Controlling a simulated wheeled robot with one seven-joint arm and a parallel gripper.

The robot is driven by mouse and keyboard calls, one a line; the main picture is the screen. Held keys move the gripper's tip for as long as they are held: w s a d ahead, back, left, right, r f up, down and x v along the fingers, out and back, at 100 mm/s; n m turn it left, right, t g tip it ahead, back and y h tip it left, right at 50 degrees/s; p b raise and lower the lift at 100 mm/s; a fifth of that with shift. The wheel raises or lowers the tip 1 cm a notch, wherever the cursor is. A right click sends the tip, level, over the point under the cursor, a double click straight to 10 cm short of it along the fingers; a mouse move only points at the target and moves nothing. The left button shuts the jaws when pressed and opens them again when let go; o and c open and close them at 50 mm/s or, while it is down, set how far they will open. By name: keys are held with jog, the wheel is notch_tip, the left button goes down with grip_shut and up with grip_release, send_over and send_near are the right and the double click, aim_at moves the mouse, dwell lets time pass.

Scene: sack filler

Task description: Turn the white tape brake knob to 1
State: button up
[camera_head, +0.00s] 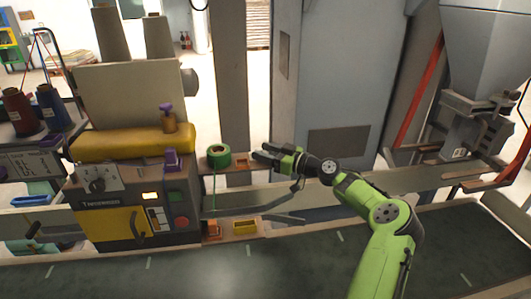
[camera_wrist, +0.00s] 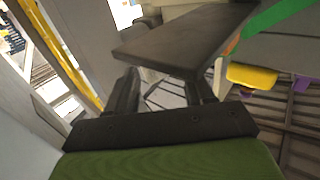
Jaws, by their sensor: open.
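I cannot make out a white tape brake knob in either view. A green tape roll (camera_head: 217,156) sits on a small wooden shelf behind the conveyor, right of the sewing machine. Its green tape hangs down from it. My gripper (camera_head: 260,157) is just right of the roll, with its fingers pointing left towards it. In the wrist view my gripper (camera_wrist: 165,90) has its two dark fingers apart. A dark flat slab (camera_wrist: 180,40) crosses in front of them; I cannot tell whether they touch it. A green strip (camera_wrist: 270,18) shows at the upper right.
Purple-topped parts (camera_head: 172,160) stand beside the yellow housing (camera_head: 133,143). A metal rail (camera_head: 400,180) runs behind the conveyor (camera_head: 290,265), which is clear at front.

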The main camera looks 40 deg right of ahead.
jog(key=shift+c, duration=0.2)
grip_shut()
jog(key=shift+a+f+h+b, duration=0.1)
jog(key=shift+h+b, duration=0.2)
jog(key=shift+b, duration=0.25)
jog(key=m+h+b, duration=0.1)
jog(key=m+t+h+b, duration=0.1)
jog(key=b, duration=0.1)
jog(key=shift+s+a+f+h, duration=0.1)
jog(key=shift+a+f+h, duration=0.15)
jog(key=shift+h, duration=0.15)
jog(key=m+h+b, duration=0.1)
jog(key=h, duration=0.1)
jog(key=m+h+b, duration=0.1)
jog(key=h+b, duration=0.1)
jog(key=shift+a+r+m+t+b, duration=0.1)
jog(key=shift+a+m+t+b, duration=0.2)
jog(key=shift+a, duration=0.05)
jog(key=m+h, duration=0.2)
jog(key=h, duration=0.1)
jog(key=m+h, duration=0.1)
jog(key=h, duration=0.1)
jog(key=shift+a+r+b, duration=0.3)
jog(key=shift+a, duration=0.1)
jog(key=shift+m+g+h, duration=1)
jog(key=shift+m+h, duration=0.3)
jog(key=shift+h, duration=0.3)
